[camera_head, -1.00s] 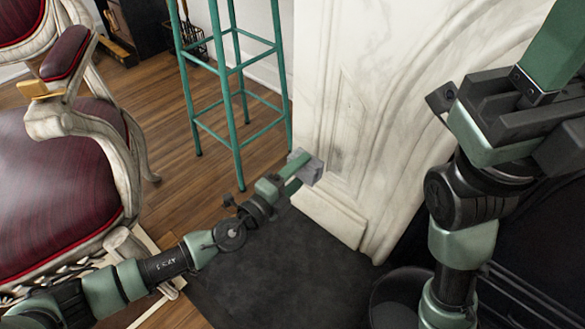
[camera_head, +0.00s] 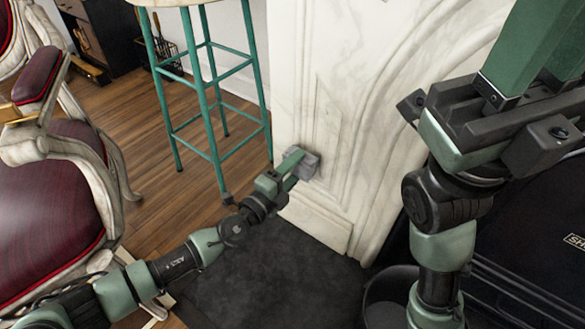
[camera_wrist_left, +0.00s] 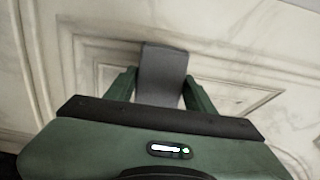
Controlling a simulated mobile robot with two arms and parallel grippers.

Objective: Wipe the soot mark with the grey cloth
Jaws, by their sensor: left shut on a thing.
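The grey cloth (camera_head: 309,165) is a folded pad in my left gripper (camera_head: 293,166), held up against the lower white marble of the fireplace surround (camera_head: 345,85). In the left wrist view, the cloth (camera_wrist_left: 162,72) stands between the two green fingers of the left gripper (camera_wrist_left: 160,92), its far end at or very near the carved marble panel. I cannot make out a clear soot mark; the cloth may hide part of it. My right gripper (camera_head: 545,45) is raised at the upper right, cut by the frame edge, and I see nothing held in it.
A teal stool (camera_head: 208,100) stands left of the fireplace. A carved chair with dark red upholstery (camera_head: 50,190) is at the far left. A dark hearth slab (camera_head: 265,275) lies below my left arm. A black bucket (camera_head: 385,295) stands on the right, partly behind my right arm.

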